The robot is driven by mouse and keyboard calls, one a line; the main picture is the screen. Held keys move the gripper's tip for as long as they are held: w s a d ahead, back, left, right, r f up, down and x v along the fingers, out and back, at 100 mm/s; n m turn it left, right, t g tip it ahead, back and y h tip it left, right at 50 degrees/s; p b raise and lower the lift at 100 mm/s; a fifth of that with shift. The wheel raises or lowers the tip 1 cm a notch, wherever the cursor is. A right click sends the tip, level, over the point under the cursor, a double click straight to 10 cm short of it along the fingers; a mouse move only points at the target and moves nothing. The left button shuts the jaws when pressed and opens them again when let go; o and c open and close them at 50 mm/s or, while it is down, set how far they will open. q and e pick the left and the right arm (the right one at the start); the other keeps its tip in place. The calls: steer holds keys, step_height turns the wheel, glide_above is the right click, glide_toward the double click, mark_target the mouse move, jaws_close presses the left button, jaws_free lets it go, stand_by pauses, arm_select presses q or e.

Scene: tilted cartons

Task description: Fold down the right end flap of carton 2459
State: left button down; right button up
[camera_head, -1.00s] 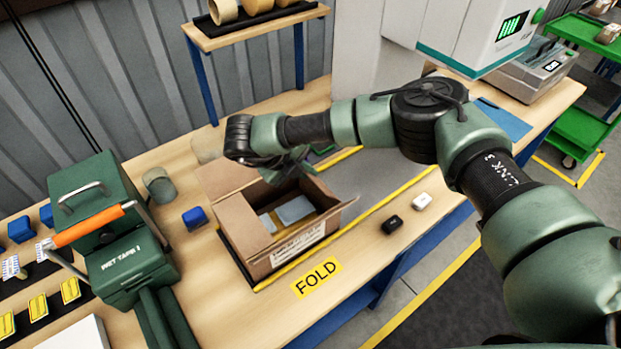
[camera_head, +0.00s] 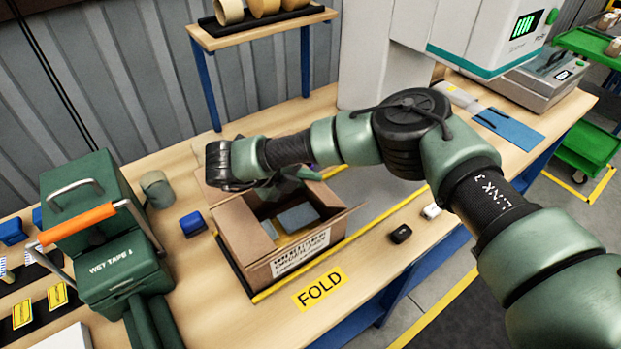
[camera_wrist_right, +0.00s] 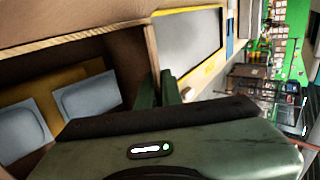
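The open brown carton (camera_head: 270,258) stands on the bench with a printed label on its near side; its number is too small to read. A flap (camera_head: 345,219) sticks outward at its right end. Another flap stands up at the far left. Grey-blue items (camera_head: 298,217) lie inside. My right gripper (camera_head: 287,184) is over the carton's far side, partly hidden by its own wrist. In the right wrist view, its green fingers (camera_wrist_right: 158,92) sit close together at a cardboard edge (camera_wrist_right: 151,55); their gap is unclear. My left gripper is not in view.
A yellow FOLD sign (camera_head: 320,289) lies before the carton. A black object (camera_head: 401,234) and a white one (camera_head: 432,210) lie to the right. A blue block (camera_head: 193,224) and the green tape dispenser (camera_head: 118,270) stand left. A raised shelf (camera_head: 265,27) is behind.

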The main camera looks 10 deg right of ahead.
steer(key=shift+o, duration=1.3)
steer(key=b+v, duration=0.2)
steer(key=v, duration=0.6)
steer(key=shift+f, duration=0.1)
steer(key=shift+c, duration=0.3)
